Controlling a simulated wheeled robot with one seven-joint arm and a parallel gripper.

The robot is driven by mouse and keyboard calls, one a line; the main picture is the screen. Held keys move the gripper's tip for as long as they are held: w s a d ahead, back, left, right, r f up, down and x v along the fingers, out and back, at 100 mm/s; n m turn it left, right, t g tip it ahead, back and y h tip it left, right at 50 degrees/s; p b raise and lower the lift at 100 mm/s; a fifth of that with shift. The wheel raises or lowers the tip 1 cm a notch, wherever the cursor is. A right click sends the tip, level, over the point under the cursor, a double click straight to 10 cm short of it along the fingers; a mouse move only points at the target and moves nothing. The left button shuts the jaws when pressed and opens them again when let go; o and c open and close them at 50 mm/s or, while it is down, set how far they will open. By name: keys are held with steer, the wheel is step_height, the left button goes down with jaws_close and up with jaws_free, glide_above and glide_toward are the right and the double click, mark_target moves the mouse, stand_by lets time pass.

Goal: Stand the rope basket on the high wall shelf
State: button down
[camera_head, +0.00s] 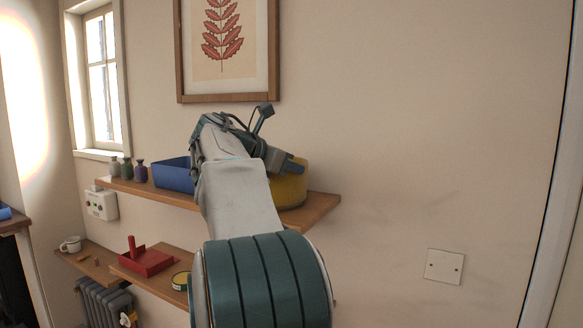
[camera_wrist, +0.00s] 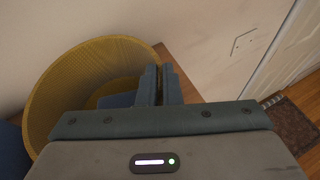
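The rope basket (camera_head: 290,190) is a round, mustard-yellow tub at the right end of the high wall shelf (camera_head: 322,203). It looks upright, with its base at the board; my arm hides its left side. My gripper (camera_head: 296,166) is at the basket's rim. In the wrist view the basket (camera_wrist: 75,75) opens toward the camera, and my gripper's fingers (camera_wrist: 159,84) are close together with the basket's wall between them, one inside and one outside. I cannot tell if the base bears fully on the shelf.
A blue bin (camera_head: 174,176) stands left of the basket on the same shelf, with several small bottles (camera_head: 127,170) farther left. A lower shelf (camera_head: 130,272) holds a red caddy (camera_head: 146,261) and a yellow tin (camera_head: 181,281). A framed leaf print (camera_head: 226,98) hangs above.

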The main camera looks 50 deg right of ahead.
steer(key=c, duration=2)
jaws_free()
steer(key=shift+f, duration=0.15)
steer(key=o, duration=0.4)
steer(key=shift+r, duration=0.3)
steer(key=shift+w+a, duration=0.1)
steer(key=shift+a, duration=0.3)
steer(key=b+v, duration=0.1)
steer(key=v, duration=1)
steer(key=shift+a+r, duration=0.1)
